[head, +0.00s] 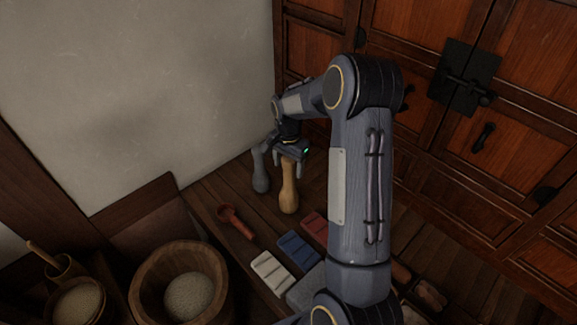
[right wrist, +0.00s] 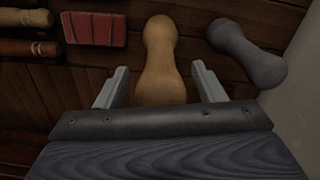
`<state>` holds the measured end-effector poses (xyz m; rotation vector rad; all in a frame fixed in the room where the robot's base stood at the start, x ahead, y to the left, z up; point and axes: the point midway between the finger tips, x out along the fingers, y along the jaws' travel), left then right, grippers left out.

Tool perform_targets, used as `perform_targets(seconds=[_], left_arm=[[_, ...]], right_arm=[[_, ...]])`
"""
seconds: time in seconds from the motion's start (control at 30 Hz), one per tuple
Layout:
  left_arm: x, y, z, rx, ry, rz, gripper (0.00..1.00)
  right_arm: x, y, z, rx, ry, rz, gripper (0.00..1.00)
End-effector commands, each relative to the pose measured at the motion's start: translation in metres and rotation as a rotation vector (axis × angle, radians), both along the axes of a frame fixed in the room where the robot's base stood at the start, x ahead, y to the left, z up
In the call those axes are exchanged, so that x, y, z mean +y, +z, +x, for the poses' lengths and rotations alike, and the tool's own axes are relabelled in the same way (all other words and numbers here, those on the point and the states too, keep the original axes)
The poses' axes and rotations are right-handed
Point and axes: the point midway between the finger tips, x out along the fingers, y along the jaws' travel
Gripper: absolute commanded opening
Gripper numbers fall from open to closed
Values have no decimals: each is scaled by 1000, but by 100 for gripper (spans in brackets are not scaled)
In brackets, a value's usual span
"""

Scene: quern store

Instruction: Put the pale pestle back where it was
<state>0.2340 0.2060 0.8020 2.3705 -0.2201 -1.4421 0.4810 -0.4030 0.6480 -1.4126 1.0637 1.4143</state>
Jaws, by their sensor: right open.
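The pale wooden pestle (head: 289,190) stands upright on the wooden boards near the wall in the head view. In the right wrist view the pale pestle (right wrist: 162,62) lies between the two fingers, with its lower part in the picture hidden behind the gripper body. My right gripper (head: 288,160) is at the pestle's upper end, open, with a finger on either side. The right wrist view shows gaps between the fingers (right wrist: 160,88) and the pestle. A grey pestle (head: 260,172) stands just to the left, and also shows in the right wrist view (right wrist: 248,54). My left gripper is not in view.
A red scoop (head: 236,220), a white block (head: 271,272), a blue block (head: 298,248) and a red block (head: 314,223) lie in front. A wooden tub of grain (head: 150,285) stands at lower left. A cabinet (head: 480,150) rises at right; the pale wall bounds the left.

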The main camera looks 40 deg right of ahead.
Motion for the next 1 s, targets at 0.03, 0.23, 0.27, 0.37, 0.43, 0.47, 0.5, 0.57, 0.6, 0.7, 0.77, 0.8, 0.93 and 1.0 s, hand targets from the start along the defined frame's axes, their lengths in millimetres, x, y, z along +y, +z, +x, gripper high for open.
perform_targets(seconds=[0.03,0.23,0.27,0.37,0.43,0.47,0.5,0.57,0.6,0.7,0.77,0.8,0.93,1.0], left_arm=[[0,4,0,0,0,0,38],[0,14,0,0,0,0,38],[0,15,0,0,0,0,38],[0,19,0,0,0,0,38],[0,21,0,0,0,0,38],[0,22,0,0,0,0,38],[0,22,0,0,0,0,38],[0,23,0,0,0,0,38],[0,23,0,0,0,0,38],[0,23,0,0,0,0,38],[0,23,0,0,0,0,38],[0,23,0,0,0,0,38],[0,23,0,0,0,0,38],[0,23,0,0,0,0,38]], right_arm=[[0,13,1,-6,0,-1,63],[0,57,1,-5,1,-1,63],[0,64,1,-7,1,-1,63],[0,82,1,-4,1,-1,63],[0,93,1,-4,1,-1,63],[0,96,1,-3,2,-1,63],[0,101,1,-3,1,-1,63],[0,105,1,-3,1,0,63],[0,108,0,-4,3,1,63],[6,120,-7,-22,32,15,63],[14,131,-16,-51,76,33,63],[22,141,-25,-77,119,48,63],[58,174,-68,-192,312,99,63],[81,188,-94,-263,431,113,63]])
